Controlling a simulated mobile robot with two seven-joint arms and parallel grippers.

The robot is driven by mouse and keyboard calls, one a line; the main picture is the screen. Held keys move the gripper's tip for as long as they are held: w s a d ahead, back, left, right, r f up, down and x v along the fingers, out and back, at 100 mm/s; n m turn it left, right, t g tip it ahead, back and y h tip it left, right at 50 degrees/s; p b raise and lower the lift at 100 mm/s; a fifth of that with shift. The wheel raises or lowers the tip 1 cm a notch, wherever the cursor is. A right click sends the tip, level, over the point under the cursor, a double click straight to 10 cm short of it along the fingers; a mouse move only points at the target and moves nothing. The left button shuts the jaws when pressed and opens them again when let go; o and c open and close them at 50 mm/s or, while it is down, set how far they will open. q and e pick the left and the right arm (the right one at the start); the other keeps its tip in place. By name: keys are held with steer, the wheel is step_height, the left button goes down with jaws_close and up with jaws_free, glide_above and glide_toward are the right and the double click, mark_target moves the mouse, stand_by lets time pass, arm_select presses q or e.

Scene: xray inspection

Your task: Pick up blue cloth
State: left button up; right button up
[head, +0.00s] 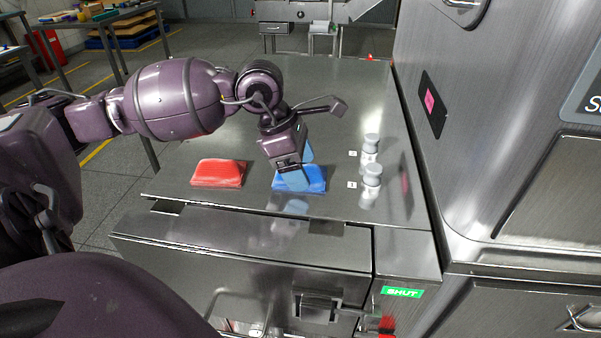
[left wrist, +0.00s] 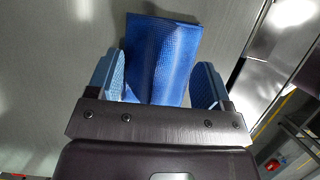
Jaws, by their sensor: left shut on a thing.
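The blue cloth (head: 313,179) is a folded piece on the steel table top, right of the red cloth. My left gripper (head: 292,176) reaches down onto it from above. In the left wrist view, the blue cloth (left wrist: 160,55) runs between the two light-blue finger pads of my left gripper (left wrist: 160,82). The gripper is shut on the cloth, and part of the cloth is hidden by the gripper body. The cloth appears to be at the table surface; I cannot tell whether it is lifted. My right gripper is not in view.
A red folded cloth (head: 218,173) lies left of the blue cloth. Two grey bottles, one behind (head: 370,148) and one in front (head: 371,183), stand to the right beside numbered labels. A large steel machine (head: 500,130) rises at the right. The table top (head: 345,90) behind is clear.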

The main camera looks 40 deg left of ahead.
arm_select(q)
steer(key=shift+r, duration=0.1)
steer(key=shift+r, duration=0.25)
step_height(320, 180, up, 19)
steer(key=p, duration=0.2)
steer(key=shift+r, duration=0.15)
steer(key=o, duration=0.3)
steer(key=shift+c, duration=1.2)
